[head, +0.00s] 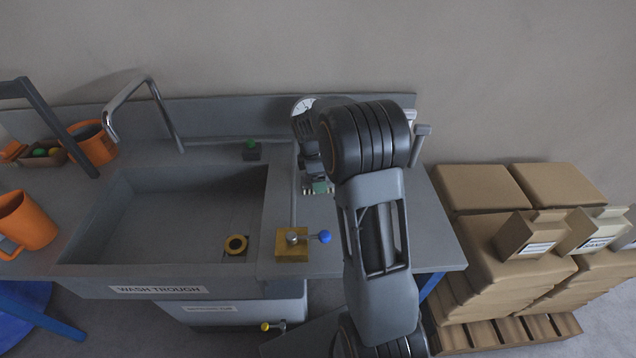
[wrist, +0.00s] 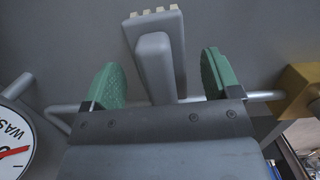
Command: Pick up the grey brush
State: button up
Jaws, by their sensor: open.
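The grey brush (wrist: 160,62) shows in the wrist view, with a row of cream bristles along its far end. Its thick grey handle lies between the two green finger pads of my gripper (wrist: 166,82). My gripper is open, with a gap on each side of the handle. In the head view, green on my gripper (head: 320,187) shows low beside the trough's right edge, partly hidden by my arm. I cannot make out the brush clearly in the head view.
A thin pipe (wrist: 65,115) runs past the fingers between a round gauge (wrist: 10,145) and a brass block (wrist: 298,88). The block (head: 292,243) has a blue-knobbed lever.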

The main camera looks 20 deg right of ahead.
jog(key=shift+f, duration=0.45)
jog(key=shift+c, duration=0.5)
jog(key=c, duration=1)
jog(key=shift+o, duration=0.2)
jog(key=shift+r, duration=0.15)
jog(key=shift+r, duration=0.65)
jog(key=a+r, duration=0.1)
jog(key=r, duration=0.1)
jog(key=a+r, duration=0.2)
jog(key=r, duration=0.1)
jog(key=s+a+r, duration=0.1)
jog(key=a+r, duration=0.1)
jog(key=shift+r, duration=0.3)
jog(key=s+a+r, duration=0.1)
jog(key=a+r, duration=0.3)
jog(key=a, duration=0.4)
jog(key=shift+s+a, duration=0.3)
jog(key=shift+a, duration=0.05)
